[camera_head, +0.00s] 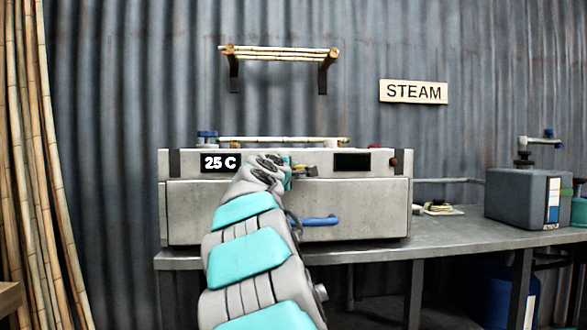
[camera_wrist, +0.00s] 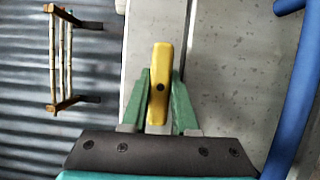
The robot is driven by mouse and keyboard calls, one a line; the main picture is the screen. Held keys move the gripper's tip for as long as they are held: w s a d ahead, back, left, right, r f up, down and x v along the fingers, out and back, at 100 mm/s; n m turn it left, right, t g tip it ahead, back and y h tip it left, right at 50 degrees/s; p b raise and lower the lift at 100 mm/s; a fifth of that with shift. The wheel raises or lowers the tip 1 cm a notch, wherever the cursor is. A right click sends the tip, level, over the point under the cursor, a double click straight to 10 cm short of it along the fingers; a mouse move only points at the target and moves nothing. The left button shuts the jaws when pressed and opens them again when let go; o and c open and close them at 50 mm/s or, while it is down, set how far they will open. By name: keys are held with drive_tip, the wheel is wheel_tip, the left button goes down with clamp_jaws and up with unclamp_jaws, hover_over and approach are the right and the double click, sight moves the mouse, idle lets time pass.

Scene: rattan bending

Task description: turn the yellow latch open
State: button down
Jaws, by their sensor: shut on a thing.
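The yellow latch (camera_wrist: 160,62) is on the front of the grey steam box (camera_head: 350,190), and only a small part of the latch (camera_head: 300,168) shows past my gripper in the head view. In the wrist view, my gripper (camera_wrist: 160,93) has its green fingers on either side of the latch, shut on it. The latch runs along the fingers and sticks out past their tips. In the head view my arm reaches up to the box, and my gripper (camera_head: 291,173) is at its upper front panel.
A blue handle (camera_head: 320,221) sits on the box front below the latch. A display on the box reads 25 C. A bamboo shelf (camera_head: 280,54) hangs on the wall above. A grey container (camera_head: 525,198) stands right on the bench (camera_head: 450,232).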

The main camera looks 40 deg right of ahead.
drive_tip(key=shift+f, duration=0.15)
idle(0.3)
drive_tip(key=c, duration=1)
unclamp_jaws()
drive_tip(key=shift+o, duration=0.2)
drive_tip(key=shift+a, duration=0.1)
drive_tip(key=b+v, duration=0.1)
drive_tip(key=v, duration=0.6)
drive_tip(key=shift+s+a, duration=0.2)
drive_tip(key=shift+s, duration=0.05)
